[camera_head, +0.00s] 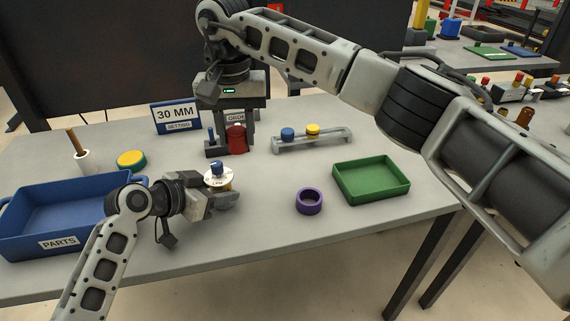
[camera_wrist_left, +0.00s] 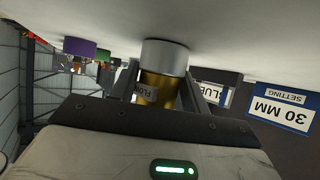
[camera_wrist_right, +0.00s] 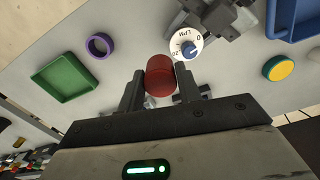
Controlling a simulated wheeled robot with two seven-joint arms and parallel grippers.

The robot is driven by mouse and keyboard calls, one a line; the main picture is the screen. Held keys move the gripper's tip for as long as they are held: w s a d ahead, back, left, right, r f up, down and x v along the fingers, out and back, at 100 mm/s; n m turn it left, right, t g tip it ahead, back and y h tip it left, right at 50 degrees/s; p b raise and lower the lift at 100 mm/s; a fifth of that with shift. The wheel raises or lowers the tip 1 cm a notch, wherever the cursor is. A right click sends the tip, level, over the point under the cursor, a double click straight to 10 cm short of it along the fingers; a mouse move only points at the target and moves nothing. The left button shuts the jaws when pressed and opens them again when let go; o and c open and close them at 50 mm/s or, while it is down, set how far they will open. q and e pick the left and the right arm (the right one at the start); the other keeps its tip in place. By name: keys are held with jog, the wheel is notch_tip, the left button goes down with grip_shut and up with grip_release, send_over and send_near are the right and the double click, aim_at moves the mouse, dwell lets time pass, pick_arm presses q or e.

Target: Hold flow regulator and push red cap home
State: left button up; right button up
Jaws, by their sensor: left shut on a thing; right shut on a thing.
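The flow regulator (camera_head: 219,179) has a white dial, a blue knob and a brass body. My left gripper (camera_head: 226,195) is shut on it near the table's middle. In the left wrist view its brass body (camera_wrist_left: 158,92) sits between the fingers, with a silver end beyond. The red cap (camera_head: 236,140) is at the back of the table, and my right gripper (camera_head: 236,128) is shut on it from above. In the right wrist view the red cap (camera_wrist_right: 160,76) is between the fingertips, apart from the regulator's dial (camera_wrist_right: 185,46). I cannot tell whether the cap touches the table.
A dark stand (camera_head: 212,149) is beside the red cap, and a 30 MM sign (camera_head: 176,116) stands behind. A grey rack (camera_head: 318,141) holds blue and yellow caps. A purple ring (camera_head: 309,201), green tray (camera_head: 372,198) and blue parts bin (camera_head: 62,242) stand around. The front middle is clear.

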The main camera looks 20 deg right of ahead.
jog(key=w+a+r+m, duration=0.1)
jog(key=a+r, duration=0.3)
jog(key=shift+w+a, duration=0.25)
send_over(216, 163)
jog(key=shift+f, duration=3.15)
jog(key=shift+f, duration=0.1)
jog(key=shift+f, duration=0.5)
jog(key=shift+f, duration=0.2)
jog(key=shift+f, duration=0.35)
jog(key=shift+f, duration=0.35)
